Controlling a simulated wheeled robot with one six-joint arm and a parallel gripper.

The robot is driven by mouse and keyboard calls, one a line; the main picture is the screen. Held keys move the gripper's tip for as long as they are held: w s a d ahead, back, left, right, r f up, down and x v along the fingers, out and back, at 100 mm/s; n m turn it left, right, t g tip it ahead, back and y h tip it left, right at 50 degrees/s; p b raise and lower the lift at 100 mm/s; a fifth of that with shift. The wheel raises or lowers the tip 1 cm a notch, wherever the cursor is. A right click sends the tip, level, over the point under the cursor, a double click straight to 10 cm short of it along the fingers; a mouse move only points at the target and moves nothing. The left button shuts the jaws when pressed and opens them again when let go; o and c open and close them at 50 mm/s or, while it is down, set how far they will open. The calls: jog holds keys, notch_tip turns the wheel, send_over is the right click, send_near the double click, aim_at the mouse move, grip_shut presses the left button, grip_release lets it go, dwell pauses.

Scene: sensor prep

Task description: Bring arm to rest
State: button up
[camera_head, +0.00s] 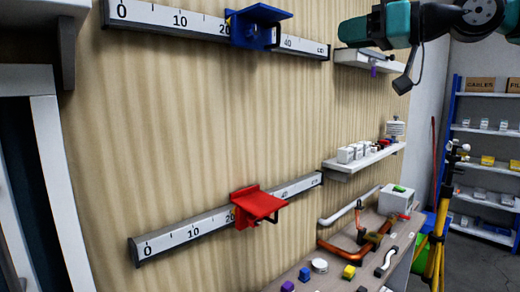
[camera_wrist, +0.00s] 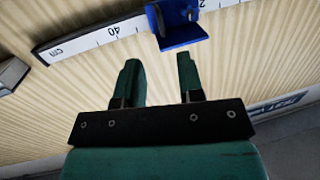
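My gripper (camera_wrist: 158,62) shows in the wrist view with its two dark green fingers spread apart and nothing between them. Beyond the fingertips is the blue slider (camera_wrist: 184,36) on a ruler rail (camera_wrist: 85,40); the fingers appear apart from it. In the head view my arm (camera_head: 420,24) is raised at the top right, in front of the wall. Its fingers cannot be made out clearly there. The blue slider (camera_head: 254,27) sits on the upper rail (camera_head: 160,14), between the 20 and 40 marks.
A red slider (camera_head: 257,206) sits on the lower rail (camera_head: 190,228). Wall shelves (camera_head: 370,60) hold small items. A workbench (camera_head: 330,279) carries pipes, blocks and a white box (camera_head: 398,199). A yellow tripod (camera_head: 440,225) and storage shelving (camera_head: 485,135) stand at the right.

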jog(key=s+a+f+m+g+h, duration=0.1)
jog(key=s+a+f+g+h, duration=0.25)
jog(key=f, duration=0.75)
jog(key=s+a+f+m+g+h, duration=0.1)
jog(key=s+a+f+g, duration=0.1)
jog(key=s+a+f, duration=0.6)
jog(key=s+d+f+g+h, duration=0.2)
jog(key=s+f+g, duration=0.1)
jog(key=s+f, duration=0.5)
jog(key=s+d+f+g+h+b, duration=0.1)
jog(key=s+d+f+g+h, duration=0.1)
jog(key=s+f, duration=0.6)
notch_tip(320, 180, down, 3)
jog(key=shift+s+d+r+g, duration=0.15)
jog(key=shift+d+g, duration=0.3)
jog(key=shift+d, duration=0.25)
jog(key=shift+h, duration=0.25)
